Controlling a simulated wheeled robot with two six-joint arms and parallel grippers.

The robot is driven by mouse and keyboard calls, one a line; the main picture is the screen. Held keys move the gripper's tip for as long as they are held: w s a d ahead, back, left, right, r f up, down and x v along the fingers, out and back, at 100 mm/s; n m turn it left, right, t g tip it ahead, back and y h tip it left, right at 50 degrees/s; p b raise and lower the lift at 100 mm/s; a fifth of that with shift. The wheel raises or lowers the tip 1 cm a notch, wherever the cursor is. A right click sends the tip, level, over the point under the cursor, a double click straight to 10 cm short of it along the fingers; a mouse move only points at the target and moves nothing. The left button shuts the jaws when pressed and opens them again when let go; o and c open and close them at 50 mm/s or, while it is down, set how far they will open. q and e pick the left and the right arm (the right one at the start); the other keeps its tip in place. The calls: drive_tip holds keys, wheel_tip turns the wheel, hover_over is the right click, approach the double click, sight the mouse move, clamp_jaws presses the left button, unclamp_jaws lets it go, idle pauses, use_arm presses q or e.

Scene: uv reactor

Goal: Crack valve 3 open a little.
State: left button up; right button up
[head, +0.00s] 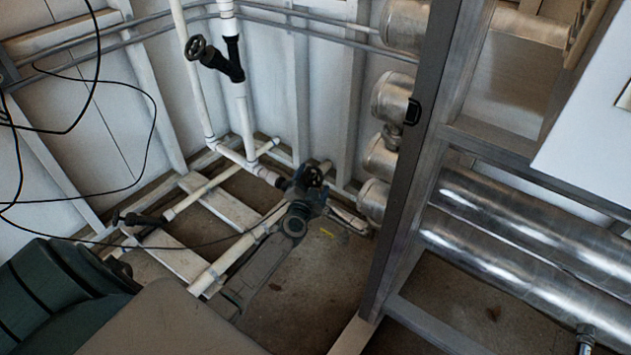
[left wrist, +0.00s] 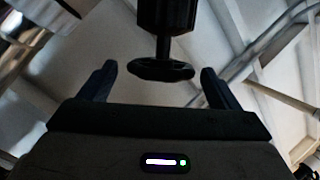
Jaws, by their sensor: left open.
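A black valve handwheel (head: 312,176) sits on the white piping at the middle of the head view. My left gripper (head: 308,192) is at this valve and partly covers it. In the left wrist view the handwheel (left wrist: 160,70) shows nearly edge-on, with its stem and dark valve body (left wrist: 164,18) above. The open fingers of my left gripper (left wrist: 157,76) stand on either side of the wheel, with a visible gap at each side. Two other black valves show, one high on the upright pipe (head: 197,48) and one low at the left (head: 130,219). I see no valve numbers. My right gripper is out of view.
Shiny metal cylinders (head: 395,100) and a grey upright post (head: 412,150) stand right of the valve. Large metal tubes (head: 520,240) lie farther right. Black cables (head: 150,130) hang at the left. A dark green container (head: 60,300) is at lower left.

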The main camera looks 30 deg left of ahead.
use_arm(q)
drive_tip(key=shift+b+x, duration=0.3)
drive_tip(key=shift+x, duration=0.9)
drive_tip(key=c, duration=0.9)
